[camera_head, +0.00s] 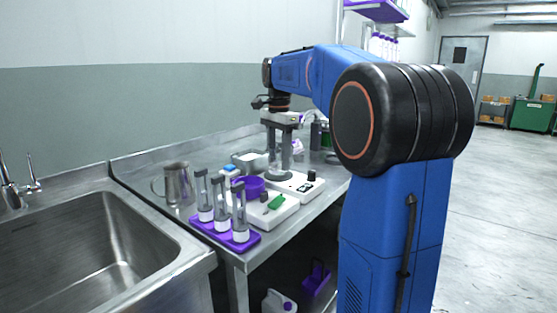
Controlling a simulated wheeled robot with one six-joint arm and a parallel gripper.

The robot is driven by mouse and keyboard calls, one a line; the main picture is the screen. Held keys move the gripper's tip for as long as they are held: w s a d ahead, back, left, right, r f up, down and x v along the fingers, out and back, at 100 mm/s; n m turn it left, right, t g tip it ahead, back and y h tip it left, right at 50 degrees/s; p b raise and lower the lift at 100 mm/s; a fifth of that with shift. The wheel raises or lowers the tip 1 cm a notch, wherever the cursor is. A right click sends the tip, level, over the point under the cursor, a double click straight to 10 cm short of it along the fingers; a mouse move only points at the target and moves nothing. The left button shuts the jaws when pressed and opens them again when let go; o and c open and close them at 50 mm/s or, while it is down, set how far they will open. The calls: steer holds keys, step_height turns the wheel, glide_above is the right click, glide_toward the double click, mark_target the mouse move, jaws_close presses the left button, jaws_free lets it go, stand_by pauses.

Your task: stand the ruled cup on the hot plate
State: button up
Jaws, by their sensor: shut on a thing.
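My gripper (280,150) points down over the worktop, its two fingers closed around a grey, see-through cup (285,162), which looks like the ruled cup. The cup is upright, and its ruling is too small to make out. It is at a flat white device with a black knob, which looks like the hot plate (301,187). The cup's lower end overlaps the plate's top in this view. I cannot tell whether it touches the plate or hangs just above it. The fingers hide part of the cup.
A second white device (283,212) with a green item (275,202) stands in front. A sink (75,250) is at left.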

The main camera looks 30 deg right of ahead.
steer(key=shift+f, duration=0.25)
steer(key=shift+f, duration=0.1)
steer(key=o, duration=1.1)
step_height(320, 180, up, 12)
steer(key=shift+r, duration=0.1)
steer(key=shift+s, duration=0.2)
